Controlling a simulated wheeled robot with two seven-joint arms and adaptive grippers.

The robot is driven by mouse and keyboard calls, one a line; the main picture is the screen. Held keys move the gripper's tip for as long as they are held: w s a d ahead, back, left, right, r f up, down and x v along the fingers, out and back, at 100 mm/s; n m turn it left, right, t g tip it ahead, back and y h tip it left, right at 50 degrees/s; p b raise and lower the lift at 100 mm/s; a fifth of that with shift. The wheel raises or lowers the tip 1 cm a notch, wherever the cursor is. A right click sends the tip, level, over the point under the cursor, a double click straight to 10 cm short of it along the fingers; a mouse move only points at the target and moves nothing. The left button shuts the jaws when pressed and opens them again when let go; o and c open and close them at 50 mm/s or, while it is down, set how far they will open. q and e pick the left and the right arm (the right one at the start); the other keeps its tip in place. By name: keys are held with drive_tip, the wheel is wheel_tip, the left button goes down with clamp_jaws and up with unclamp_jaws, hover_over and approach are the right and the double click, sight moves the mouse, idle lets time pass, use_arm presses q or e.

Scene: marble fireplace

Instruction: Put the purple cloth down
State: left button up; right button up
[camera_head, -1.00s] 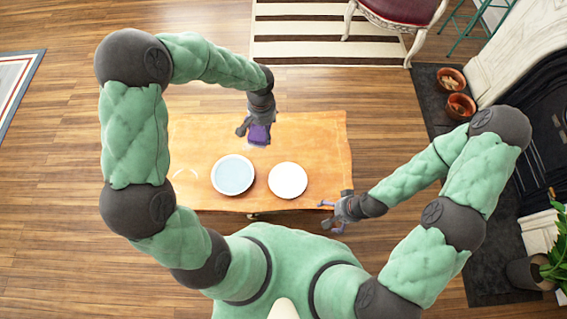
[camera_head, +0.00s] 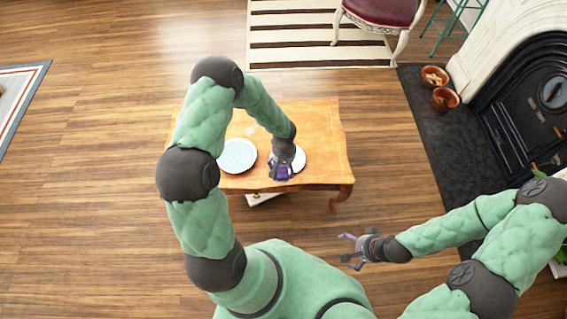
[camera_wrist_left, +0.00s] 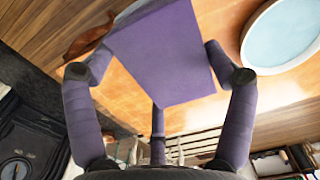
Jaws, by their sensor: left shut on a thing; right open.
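My left gripper (camera_head: 281,176) is shut on the purple cloth (camera_head: 279,171), over the front part of the wooden table and partly covering the white plate (camera_head: 301,159). In the left wrist view the cloth (camera_wrist_left: 165,55) looks like a flat, stiff purple slab between the fingers of the left gripper (camera_wrist_left: 160,76). Whether it touches the plate or table cannot be told. My right gripper (camera_head: 351,250) is open and empty, over the floor to the right of the table's front.
The wooden table (camera_head: 325,135) has bare room at its back and right. A pale blue plate (camera_head: 238,156) lies left of the white one and also shows in the left wrist view (camera_wrist_left: 290,35). A fireplace (camera_head: 500,60), clay pots (camera_head: 445,98) and a red chair (camera_head: 385,10) stand beyond.

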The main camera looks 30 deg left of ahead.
use_arm(q)
drive_tip(key=w+a+f+b, duration=0.1)
drive_tip(key=w+a+f, duration=0.1)
drive_tip(key=w+f, duration=0.1)
drive_tip(key=w+a+f+b, duration=0.1)
drive_tip(key=w+a+f, duration=0.1)
drive_tip(key=w, duration=0.1)
drive_tip(key=w+a+f+b, duration=0.1)
drive_tip(key=w+a+f, duration=0.1)
drive_tip(key=w+f, duration=0.1)
drive_tip(key=shift+w+a+f, duration=0.15)
drive_tip(key=shift+w+f, duration=0.15)
drive_tip(key=shift+w+a+f, duration=0.1)
drive_tip(key=shift+w+f, duration=0.05)
drive_tip(key=shift+f, duration=0.15)
drive_tip(key=shift+f+b, duration=0.8)
drive_tip(key=shift+f, duration=0.65)
drive_tip(key=shift+f+b, duration=0.3)
drive_tip(key=shift+b, duration=0.05)
drive_tip(key=shift+f, duration=0.2)
